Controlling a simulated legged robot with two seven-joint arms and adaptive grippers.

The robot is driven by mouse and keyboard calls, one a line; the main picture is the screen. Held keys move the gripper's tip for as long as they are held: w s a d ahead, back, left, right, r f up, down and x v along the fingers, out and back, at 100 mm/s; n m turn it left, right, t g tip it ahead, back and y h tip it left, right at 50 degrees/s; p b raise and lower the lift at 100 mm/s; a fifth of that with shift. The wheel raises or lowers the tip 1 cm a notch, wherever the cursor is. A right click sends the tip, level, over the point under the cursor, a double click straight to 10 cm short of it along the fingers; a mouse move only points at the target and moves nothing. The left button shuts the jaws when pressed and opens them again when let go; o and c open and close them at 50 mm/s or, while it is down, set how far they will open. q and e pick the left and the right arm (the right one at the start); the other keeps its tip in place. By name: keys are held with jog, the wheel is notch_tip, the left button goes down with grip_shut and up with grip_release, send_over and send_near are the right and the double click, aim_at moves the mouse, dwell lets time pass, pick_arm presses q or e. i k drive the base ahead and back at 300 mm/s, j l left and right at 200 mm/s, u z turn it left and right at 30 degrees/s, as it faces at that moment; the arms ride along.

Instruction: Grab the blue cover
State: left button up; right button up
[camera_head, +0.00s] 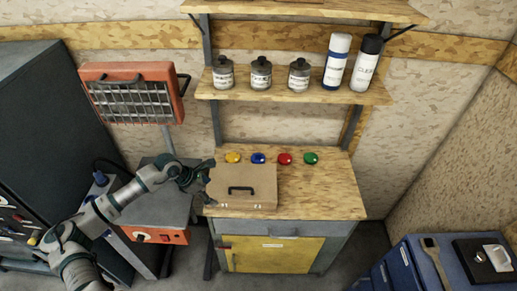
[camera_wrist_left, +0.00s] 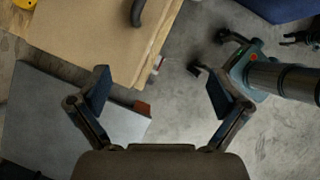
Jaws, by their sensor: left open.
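The blue cover (camera_head: 258,158) is a small round piece on the wooden bench top, between a yellow and a red one, behind a closed tan case. My left gripper (camera_head: 204,178) is at the left edge of the bench, beside the case and to the left of the blue cover. In the left wrist view my left gripper (camera_wrist_left: 158,88) has its fingers spread wide with nothing between them. The blue cover is not seen in the left wrist view.
The tan case (camera_head: 243,187) with a dark handle fills the bench's front left. Yellow (camera_head: 233,157), red (camera_head: 284,158) and green (camera_head: 310,158) round pieces share the row. A shelf (camera_head: 300,92) with jars and spray cans hangs above. The bench's right side is clear.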

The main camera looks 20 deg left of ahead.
aim_at(256, 157)
jog(key=i, duration=0.95)
